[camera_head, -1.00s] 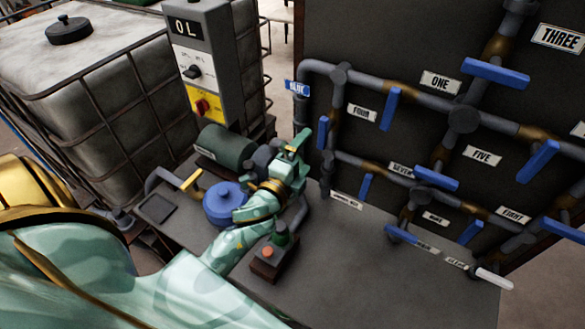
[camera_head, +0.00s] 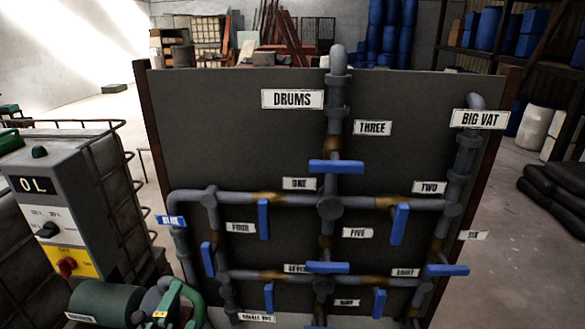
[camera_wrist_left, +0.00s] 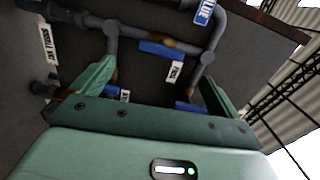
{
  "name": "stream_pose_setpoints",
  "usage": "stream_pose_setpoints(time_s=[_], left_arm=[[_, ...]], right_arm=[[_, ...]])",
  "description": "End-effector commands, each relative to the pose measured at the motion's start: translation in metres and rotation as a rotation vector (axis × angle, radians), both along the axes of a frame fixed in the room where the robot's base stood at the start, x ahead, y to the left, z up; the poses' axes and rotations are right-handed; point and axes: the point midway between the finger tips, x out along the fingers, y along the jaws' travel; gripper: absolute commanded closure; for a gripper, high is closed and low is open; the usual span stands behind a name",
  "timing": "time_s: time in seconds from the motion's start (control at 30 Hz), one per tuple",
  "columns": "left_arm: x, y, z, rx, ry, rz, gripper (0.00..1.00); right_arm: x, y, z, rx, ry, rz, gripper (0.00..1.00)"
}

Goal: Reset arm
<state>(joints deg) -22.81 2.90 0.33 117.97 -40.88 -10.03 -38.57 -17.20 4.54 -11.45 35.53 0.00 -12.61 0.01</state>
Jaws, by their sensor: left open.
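Beyond the fingers are grey pipes (camera_wrist_left: 112,45) and a blue valve handle (camera_wrist_left: 160,50) of the pipe board. I cannot tell the exact gap to them. My right gripper is not in view.
The dark pipe board (camera_head: 230,110) fills the middle, with labels and several blue handles (camera_head: 336,167) sticking out. A grey control box (camera_head: 70,215) with a knob and a red switch stands left, next to a caged tank (camera_head: 115,220). Open floor (camera_head: 510,230) lies right.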

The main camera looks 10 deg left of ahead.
Motion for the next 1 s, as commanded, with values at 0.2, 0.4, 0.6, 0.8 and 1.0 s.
stream_pose_setpoints(time_s=[0.2,0.4,0.6,0.8,1.0], left_arm=[[-0.035,0.024,-0.016,-0.246,0.215,0.228,0.00],[-0.083,0.030,-0.035,-0.432,0.432,0.418,0.00],[-0.127,0.027,-0.043,-0.524,0.602,0.548,0.00],[-0.139,0.017,-0.093,-0.567,0.725,0.587,0.00],[-0.141,0.001,-0.180,-0.623,0.825,0.570,0.00]], right_arm=[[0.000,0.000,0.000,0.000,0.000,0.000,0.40],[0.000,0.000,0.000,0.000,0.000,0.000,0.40],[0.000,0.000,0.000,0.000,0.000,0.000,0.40],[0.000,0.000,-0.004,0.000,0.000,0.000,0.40],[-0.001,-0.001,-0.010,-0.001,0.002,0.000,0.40]])
